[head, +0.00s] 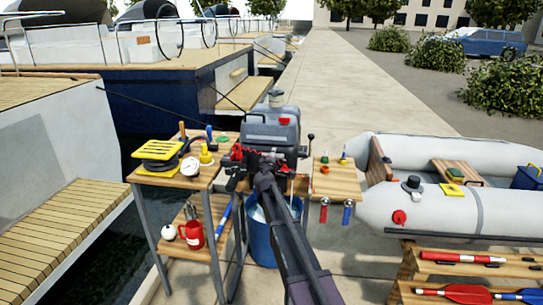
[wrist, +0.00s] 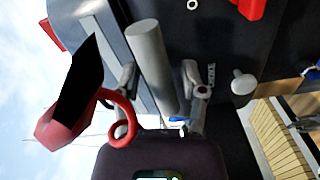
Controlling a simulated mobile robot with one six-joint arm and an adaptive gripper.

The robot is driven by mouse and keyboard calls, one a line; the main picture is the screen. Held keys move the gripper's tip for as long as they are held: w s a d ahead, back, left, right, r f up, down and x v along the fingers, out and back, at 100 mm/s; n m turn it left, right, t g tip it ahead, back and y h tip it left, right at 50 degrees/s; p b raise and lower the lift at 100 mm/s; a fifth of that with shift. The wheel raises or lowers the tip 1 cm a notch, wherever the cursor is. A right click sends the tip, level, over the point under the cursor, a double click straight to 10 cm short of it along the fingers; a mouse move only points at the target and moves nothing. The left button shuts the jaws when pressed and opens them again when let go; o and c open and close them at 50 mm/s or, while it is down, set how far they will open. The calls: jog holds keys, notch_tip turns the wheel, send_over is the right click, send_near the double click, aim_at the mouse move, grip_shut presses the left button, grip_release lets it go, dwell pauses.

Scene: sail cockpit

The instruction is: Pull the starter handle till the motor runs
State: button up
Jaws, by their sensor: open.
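The outboard motor (head: 272,132) has a dark cowling and stands upright at the middle of the head view. My gripper (head: 264,164) is at its near side, at the end of my dark arm, and hides part of the motor. In the wrist view my gripper (wrist: 159,72) is open, with one finger on each side of a plain grey cylindrical bar (wrist: 149,52). This bar looks like the starter handle. I cannot tell whether the fingers touch it. Its far end is close to the dark motor housing. A red and black part with a loop (wrist: 122,118) is beside the left finger.
A wooden side table (head: 203,181) with a yellow-topped item and a gauge stands left of the motor. A small shelf (head: 336,186) with hanging tools is at the right. A blue bucket (head: 262,245) is below. A grey inflatable boat (head: 455,210) lies right; the quay behind is clear.

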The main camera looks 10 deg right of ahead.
jog(key=shift+x, duration=0.85)
